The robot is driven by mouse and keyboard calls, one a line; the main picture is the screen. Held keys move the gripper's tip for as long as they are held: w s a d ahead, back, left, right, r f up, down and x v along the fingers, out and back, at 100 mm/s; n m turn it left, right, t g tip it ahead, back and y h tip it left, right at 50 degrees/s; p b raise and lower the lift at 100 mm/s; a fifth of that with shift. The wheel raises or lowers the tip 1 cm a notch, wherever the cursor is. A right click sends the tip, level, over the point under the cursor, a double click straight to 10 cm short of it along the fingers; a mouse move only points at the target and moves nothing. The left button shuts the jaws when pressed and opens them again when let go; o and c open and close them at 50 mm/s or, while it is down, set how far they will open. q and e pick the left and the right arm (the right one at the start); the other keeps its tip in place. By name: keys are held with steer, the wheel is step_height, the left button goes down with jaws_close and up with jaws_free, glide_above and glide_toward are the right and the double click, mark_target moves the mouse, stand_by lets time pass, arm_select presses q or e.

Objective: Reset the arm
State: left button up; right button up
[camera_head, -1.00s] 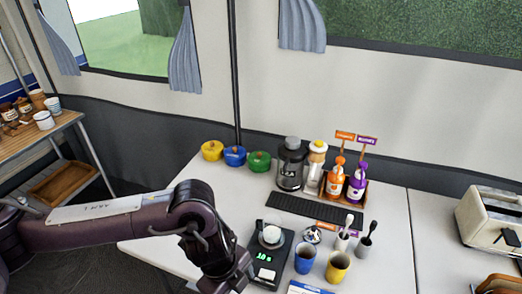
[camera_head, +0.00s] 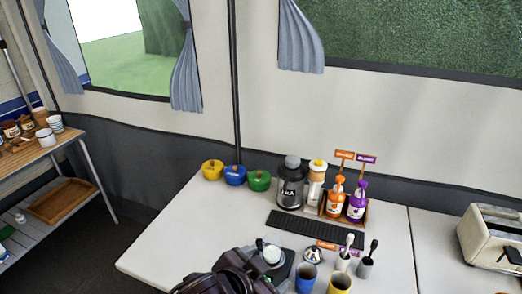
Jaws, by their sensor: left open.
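My left arm comes in low at the bottom edge, and its dark left gripper (camera_head: 232,277) is over the front of the white table (camera_head: 170,240). The gripper is open, with nothing seen in it; its fingertips are hard to make out. It covers most of the black scale, and a small white cup (camera_head: 272,254) shows just behind it. My right gripper is not in view.
A blue cup (camera_head: 306,279) and a yellow cup (camera_head: 340,285) stand right of my arm. Behind are a black mat (camera_head: 314,229), a grinder (camera_head: 291,186), pump bottles (camera_head: 336,198) and coloured pots (camera_head: 235,175). A toaster (camera_head: 492,238) is at right. The table's left part is clear.

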arm_select(q)
steer(key=s+a+f+n+g+y, duration=0.35)
steer(key=s+a+f, duration=0.25)
steer(key=a, duration=0.4)
steer(key=s+a+f+n+g+y, duration=0.2)
steer(key=s+a+f+n, duration=0.35)
steer(key=a, duration=0.45)
step_height(320, 180, down, 28)
steer(key=f+g, duration=0.1)
steer(key=s+a+f, duration=0.2)
steer(key=s+f, duration=0.7)
steer(key=s, duration=0.1)
steer(key=s+a+f+m+g, duration=0.1)
steer(key=s+f, duration=0.9)
steer(key=s, duration=0.1)
steer(key=shift+a, duration=0.35)
